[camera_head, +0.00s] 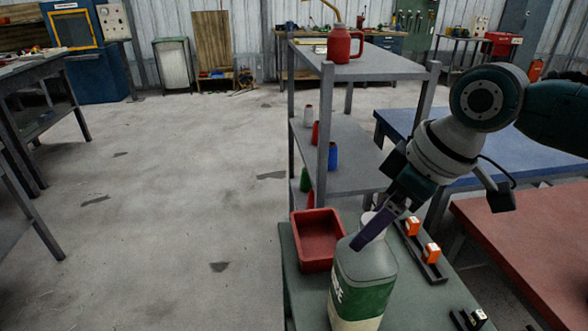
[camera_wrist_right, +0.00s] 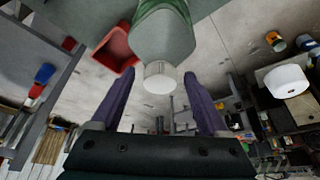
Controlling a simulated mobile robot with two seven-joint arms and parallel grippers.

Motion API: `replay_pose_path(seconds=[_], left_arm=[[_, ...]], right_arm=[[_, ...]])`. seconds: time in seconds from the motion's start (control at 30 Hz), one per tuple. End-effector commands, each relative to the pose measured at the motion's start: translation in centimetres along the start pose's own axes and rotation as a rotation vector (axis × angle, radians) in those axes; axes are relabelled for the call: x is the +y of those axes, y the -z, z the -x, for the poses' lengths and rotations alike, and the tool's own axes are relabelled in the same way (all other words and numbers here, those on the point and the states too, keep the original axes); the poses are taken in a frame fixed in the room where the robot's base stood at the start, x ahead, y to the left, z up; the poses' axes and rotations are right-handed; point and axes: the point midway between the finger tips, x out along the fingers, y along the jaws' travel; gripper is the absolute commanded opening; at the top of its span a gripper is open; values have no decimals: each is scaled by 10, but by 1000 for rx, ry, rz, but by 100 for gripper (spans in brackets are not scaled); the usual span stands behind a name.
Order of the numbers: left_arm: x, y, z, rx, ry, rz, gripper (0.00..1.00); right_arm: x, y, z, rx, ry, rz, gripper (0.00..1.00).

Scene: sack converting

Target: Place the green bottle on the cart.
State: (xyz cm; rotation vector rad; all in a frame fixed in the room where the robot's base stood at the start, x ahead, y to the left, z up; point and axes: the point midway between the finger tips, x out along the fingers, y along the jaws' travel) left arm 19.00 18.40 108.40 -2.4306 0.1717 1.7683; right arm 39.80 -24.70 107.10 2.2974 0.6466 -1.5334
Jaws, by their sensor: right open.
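The green bottle (camera_head: 365,270) is a large grey-green jug with a green and white label, standing upright on a green table in the head view. Its white cap (camera_wrist_right: 160,77) lies between the fingertips in the right wrist view. My right gripper (camera_head: 368,230) is open at the bottle's neck, partly covering its top; its two purple fingers also show in the right wrist view (camera_wrist_right: 160,88), apart on either side of the cap. I cannot tell whether they touch it. A grey shelved unit (camera_head: 375,68), which looks like the cart, stands behind the table. My left gripper is out of view.
A red bin (camera_head: 318,238) sits just left of the bottle. Black holders with orange items (camera_head: 431,252) lie to its right. A red jug (camera_head: 342,44) stands on the cart's top, with small bottles on lower shelves. Blue (camera_head: 408,122) and red (camera_head: 530,225) tables are at right.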

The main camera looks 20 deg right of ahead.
Motion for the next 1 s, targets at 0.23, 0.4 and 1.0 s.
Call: replay_pose_path(seconds=[0.23,0.4,1.0], left_arm=[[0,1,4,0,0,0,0],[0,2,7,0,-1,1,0],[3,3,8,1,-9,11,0]], right_arm=[[1,1,18,1,-2,0,78],[2,1,56,2,-5,3,78],[-64,-21,78,-13,39,40,78]])
